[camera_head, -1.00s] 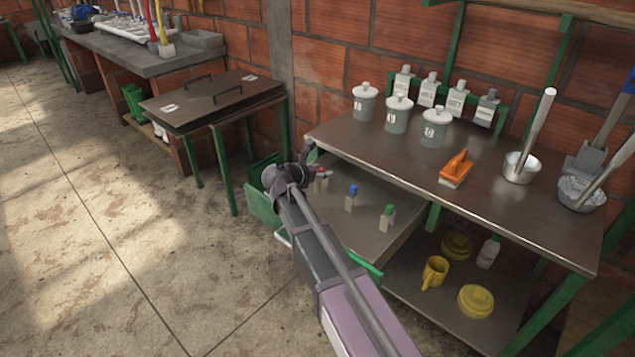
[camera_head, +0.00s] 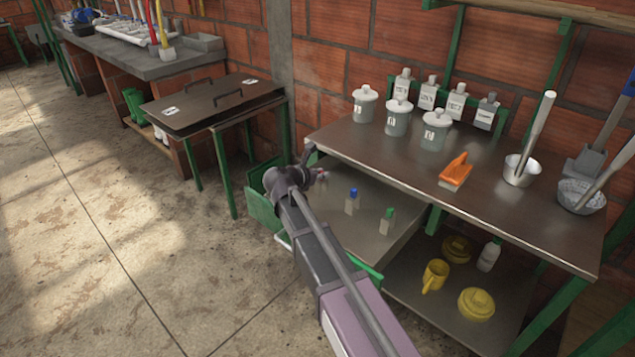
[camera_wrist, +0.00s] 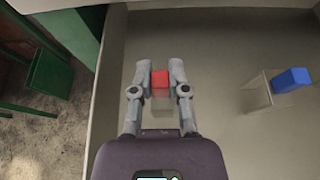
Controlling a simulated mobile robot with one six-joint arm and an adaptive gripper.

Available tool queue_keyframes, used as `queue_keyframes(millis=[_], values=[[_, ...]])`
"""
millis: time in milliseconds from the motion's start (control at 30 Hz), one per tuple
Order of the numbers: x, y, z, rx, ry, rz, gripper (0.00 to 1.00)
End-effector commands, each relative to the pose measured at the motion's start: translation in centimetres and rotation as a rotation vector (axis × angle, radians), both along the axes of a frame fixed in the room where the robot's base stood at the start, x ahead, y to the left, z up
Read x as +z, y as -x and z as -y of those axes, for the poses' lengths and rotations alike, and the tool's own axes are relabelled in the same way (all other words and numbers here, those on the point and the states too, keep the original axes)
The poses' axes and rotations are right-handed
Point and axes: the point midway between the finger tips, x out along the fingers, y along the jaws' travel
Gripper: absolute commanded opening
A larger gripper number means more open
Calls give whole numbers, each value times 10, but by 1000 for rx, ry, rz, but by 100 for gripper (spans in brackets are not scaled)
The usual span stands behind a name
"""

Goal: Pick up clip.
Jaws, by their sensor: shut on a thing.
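A small clip with a red top (camera_wrist: 160,78) and a pale lower part is between the fingers of my gripper (camera_wrist: 160,72) in the wrist view. The fingers are shut on the red top from both sides. In the head view my arm mostly hides this clip, and my gripper is at the left end of the pulled-out drawer (camera_head: 375,225). A clip with a blue top (camera_head: 353,193) stands to the right in the drawer; it also shows in the wrist view (camera_wrist: 291,79). A clip with a green top (camera_head: 387,215) stands further right.
The metal tabletop (camera_head: 480,215) is above the drawer and holds lidded jars (camera_head: 398,118), an orange brush (camera_head: 455,171) and a metal pot (camera_head: 521,169). A lower shelf (camera_head: 440,305) holds a yellow mug (camera_head: 435,275). Open floor lies to the left.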

Motion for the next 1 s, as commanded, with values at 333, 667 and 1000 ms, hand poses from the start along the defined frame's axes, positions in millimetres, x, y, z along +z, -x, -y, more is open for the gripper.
queue_keyframes(millis=[333,667,1000], values=[[2,0,0,0,0,0,0],[19,0,0,-1,0,0,0],[53,0,1,-1,0,0,0]])
